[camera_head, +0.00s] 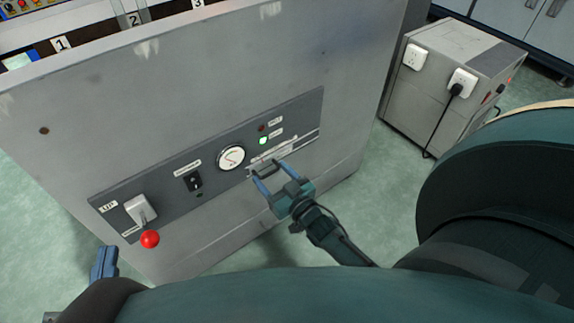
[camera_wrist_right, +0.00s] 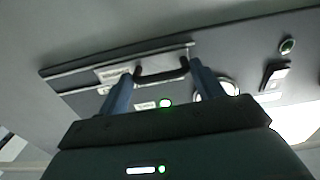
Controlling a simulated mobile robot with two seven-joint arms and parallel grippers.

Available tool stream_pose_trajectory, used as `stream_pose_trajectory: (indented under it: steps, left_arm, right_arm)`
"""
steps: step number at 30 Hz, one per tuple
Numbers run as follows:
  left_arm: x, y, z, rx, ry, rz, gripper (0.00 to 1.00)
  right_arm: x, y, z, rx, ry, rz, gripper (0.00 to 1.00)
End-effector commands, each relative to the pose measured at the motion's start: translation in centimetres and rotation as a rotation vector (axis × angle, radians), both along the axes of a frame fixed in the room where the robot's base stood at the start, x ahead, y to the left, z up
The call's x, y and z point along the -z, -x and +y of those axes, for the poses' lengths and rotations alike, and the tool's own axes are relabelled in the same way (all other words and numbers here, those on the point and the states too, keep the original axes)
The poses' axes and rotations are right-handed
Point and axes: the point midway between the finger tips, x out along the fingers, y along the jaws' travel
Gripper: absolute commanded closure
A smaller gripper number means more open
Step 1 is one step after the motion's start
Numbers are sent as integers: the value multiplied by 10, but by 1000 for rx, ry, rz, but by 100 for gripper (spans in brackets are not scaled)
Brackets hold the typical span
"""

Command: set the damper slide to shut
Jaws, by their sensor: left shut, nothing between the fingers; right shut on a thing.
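The damper slide runs along the right part of the dark control panel (camera_head: 215,180), as a slotted track (camera_head: 305,138) with pale labels too small to read. Its dark handle (camera_head: 264,171) sits at the left end of the track in the head view. In the right wrist view the handle (camera_wrist_right: 162,76) spans between two blue fingers. My right gripper (camera_head: 266,170) is shut on this handle, one finger at each end. My left gripper (camera_head: 103,262) is at the lower left, shut and empty, apart from the panel and partly hidden by my body.
The panel also carries a round gauge (camera_head: 231,157), a lit green lamp (camera_head: 263,140), a black switch (camera_head: 192,181) and a lever with a red ball (camera_head: 149,239). A grey box (camera_head: 440,85) with sockets and a plugged cable stands at the right. Green floor lies between.

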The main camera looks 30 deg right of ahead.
Motion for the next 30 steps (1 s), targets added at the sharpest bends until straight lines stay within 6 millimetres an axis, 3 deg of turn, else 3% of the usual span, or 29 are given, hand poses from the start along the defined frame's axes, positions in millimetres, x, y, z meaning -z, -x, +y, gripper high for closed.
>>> stream_pose_trajectory:
  steps: [3, 11, 12, 15, 30]
  left_arm:
    - [3, 1, 0, -2, -2, 5, 100]
    - [3, 1, -1, -4, 3, 8, 100]
    - [3, 1, -1, -4, 3, 8, 100]
    - [3, 1, -1, -4, 5, 8, 100]
    - [-1, 0, -2, -2, 4, 1, 100]
  right_arm:
    - [1, 2, 9, -1, -2, 2, 74]
    - [1, 2, 11, -4, 0, 2, 74]
    - [1, 2, 12, -4, 0, 1, 32]
    - [1, 2, 12, -4, -1, 1, 25]
    - [0, 1, 9, -3, 0, 1, 25]
